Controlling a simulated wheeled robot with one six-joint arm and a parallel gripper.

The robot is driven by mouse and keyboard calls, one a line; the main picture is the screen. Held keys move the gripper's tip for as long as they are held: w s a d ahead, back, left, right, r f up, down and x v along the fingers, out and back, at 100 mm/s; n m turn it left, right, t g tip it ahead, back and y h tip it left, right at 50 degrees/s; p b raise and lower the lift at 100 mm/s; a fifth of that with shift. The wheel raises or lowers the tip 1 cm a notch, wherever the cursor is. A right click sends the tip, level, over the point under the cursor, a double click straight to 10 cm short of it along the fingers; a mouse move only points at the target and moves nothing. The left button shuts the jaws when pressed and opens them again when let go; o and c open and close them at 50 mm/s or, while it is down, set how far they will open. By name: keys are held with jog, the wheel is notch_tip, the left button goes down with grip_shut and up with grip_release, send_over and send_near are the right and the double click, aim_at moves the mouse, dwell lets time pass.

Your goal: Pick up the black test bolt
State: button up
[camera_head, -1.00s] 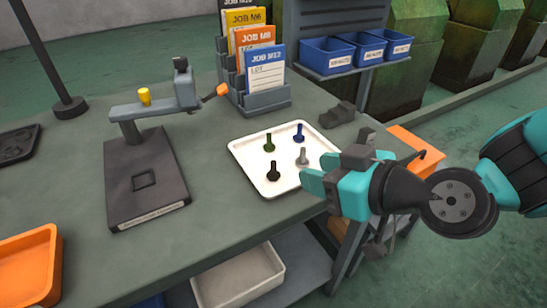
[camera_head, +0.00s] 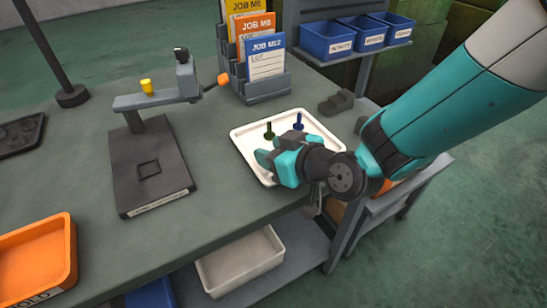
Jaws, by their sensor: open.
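The white tray (camera_head: 246,140) lies on the grey bench. A dark green bolt (camera_head: 268,130) and a blue bolt (camera_head: 298,122) stand upright at its far side. My gripper (camera_head: 267,156) is open over the near part of the tray, its teal fingers pointing left. The black test bolt is not visible now; my gripper covers the part of the tray where it stood. The grey bolt is hidden too. I cannot tell whether the black bolt is between the fingers.
A test stand (camera_head: 150,178) with a yellow knob is left of the tray. A card rack (camera_head: 265,88) stands behind it, and a dark stepped block (camera_head: 336,103) at the back right. An orange bin (camera_head: 38,255) sits at the front left.

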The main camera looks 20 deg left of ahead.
jog(key=shift+c, duration=0.2)
grip_shut()
jog(key=shift+r, duration=0.1)
